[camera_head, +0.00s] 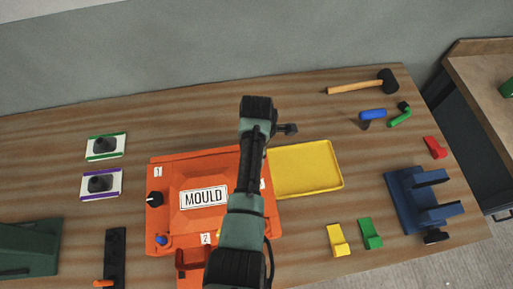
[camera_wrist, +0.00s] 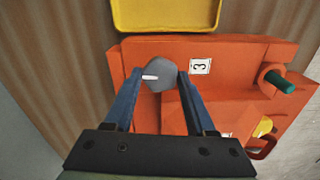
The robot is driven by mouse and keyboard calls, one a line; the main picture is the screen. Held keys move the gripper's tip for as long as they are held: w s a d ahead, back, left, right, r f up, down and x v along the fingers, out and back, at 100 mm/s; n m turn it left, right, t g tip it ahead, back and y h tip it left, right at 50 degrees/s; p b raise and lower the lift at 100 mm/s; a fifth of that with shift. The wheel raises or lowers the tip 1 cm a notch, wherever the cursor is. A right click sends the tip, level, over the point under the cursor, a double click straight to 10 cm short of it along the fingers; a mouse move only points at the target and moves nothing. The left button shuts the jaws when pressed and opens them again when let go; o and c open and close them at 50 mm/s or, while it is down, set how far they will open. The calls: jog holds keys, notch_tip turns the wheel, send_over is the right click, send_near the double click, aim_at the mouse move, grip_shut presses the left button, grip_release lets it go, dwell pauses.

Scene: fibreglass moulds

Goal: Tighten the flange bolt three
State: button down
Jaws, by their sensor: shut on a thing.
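The orange mould (camera_head: 185,172) lies on the wooden bench, with a "MOULD" plate on top. In the wrist view, its flange (camera_wrist: 240,52) carries a white label "3" (camera_wrist: 200,67). Left of the label is a grey bolt head (camera_wrist: 159,75) with a short white mark pointing left. My gripper (camera_wrist: 158,78) has its two blue fingers on either side of this bolt head, shut on it. In the head view my arm hides the bolt and my fingers. A black knob (camera_head: 154,199) sits by label "1" (camera_head: 158,171); label "2" (camera_head: 206,239) is at the front.
A yellow tray (camera_head: 337,161) stands just right of the mould. Farther right are a mallet (camera_head: 388,82), a blue-handled tool (camera_head: 372,114), a blue fixture (camera_head: 405,191) and green and yellow blocks. Two cards with black knobs lie at left. Bare bench lies behind the mould.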

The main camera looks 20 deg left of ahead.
jog(key=m+p, duration=0.1)
jog(key=m, duration=1.2)
jog(key=shift+p, duration=0.35)
jog(key=m, duration=0.7)
jog(key=shift+m, duration=0.3)
jog(key=m, duration=0.6)
jog(key=shift+p, duration=0.4)
jog(key=m, duration=0.6)
jog(key=shift+m, duration=0.4)
jog(key=m, duration=1.2)
jog(key=shift+m, duration=0.3)
jog(key=m, duration=0.5)
jog(key=shift+m, duration=0.3)
